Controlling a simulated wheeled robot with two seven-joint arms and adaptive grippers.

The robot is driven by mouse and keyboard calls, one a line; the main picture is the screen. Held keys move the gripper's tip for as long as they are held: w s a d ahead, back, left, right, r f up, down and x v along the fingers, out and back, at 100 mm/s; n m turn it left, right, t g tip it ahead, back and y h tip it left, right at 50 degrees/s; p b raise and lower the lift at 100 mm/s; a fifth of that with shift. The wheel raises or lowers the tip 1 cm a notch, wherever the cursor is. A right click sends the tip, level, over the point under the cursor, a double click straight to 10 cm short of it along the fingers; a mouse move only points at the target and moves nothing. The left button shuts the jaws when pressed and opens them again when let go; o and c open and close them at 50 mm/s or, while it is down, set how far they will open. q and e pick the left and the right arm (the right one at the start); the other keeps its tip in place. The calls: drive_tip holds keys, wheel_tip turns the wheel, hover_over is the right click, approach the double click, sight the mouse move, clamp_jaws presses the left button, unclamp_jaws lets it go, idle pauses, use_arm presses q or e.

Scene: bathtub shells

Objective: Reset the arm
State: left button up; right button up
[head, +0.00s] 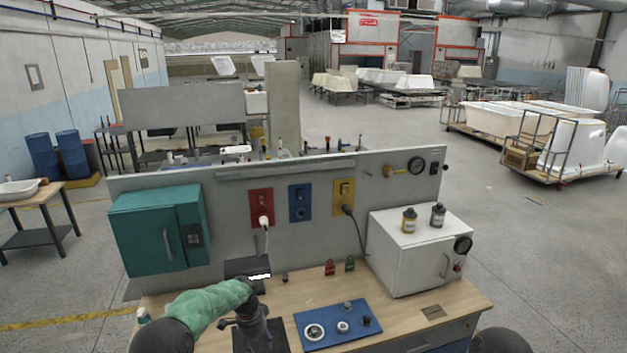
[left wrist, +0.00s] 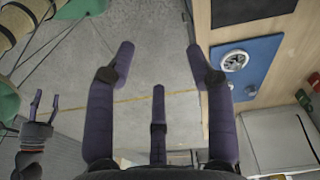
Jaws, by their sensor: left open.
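My left gripper (head: 250,326) is at the front left of the workbench in the head view, at the end of the green arm link. In the left wrist view the left gripper (left wrist: 161,68) has its dark fingers spread wide, with nothing between them. Bare floor and the bench's front edge show beyond the fingers. My right gripper (left wrist: 44,104) shows at the left of the left wrist view, its two thin fingers apart and empty. The right gripper is not visible in the head view.
The wooden bench (head: 454,297) carries a blue panel (head: 338,325) with a dial, a white box (head: 398,262) with two bottles on top, and small red and green padlocks. A teal cabinet (head: 145,232) hangs at left. The floor (left wrist: 150,40) before the bench is clear.

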use_arm(q)
drive_tip(key=s+d+f+n+h+b, duration=0.1)
drive_tip(key=s+d+f+n+b, duration=0.1)
drive_tip(key=s+f+b, duration=0.6)
drive_tip(key=s+d+f+n+h+b, duration=0.1)
drive_tip(key=s+d+f+n, duration=0.2)
drive_tip(key=f, duration=0.9)
drive_tip(key=s+d+f+n+b, duration=0.1)
drive_tip(key=s+f+n+b, duration=0.1)
drive_tip(key=s+f+b, duration=0.45)
drive_tip(key=s+f+n+b, duration=0.4)
drive_tip(key=s+f, duration=0.3)
drive_tip(key=s, duration=0.3)
drive_tip(key=s+d+f+n+b, duration=0.1)
drive_tip(key=s+f+n+b, duration=0.2)
drive_tip(key=s+f+b, duration=0.3)
drive_tip(key=s+f, duration=0.2)
drive_tip(key=s, duration=0.2)
drive_tip(key=shift+s+f+n+h, duration=0.25)
drive_tip(key=shift+s+n+h, duration=0.15)
drive_tip(key=shift+d, duration=0.1)
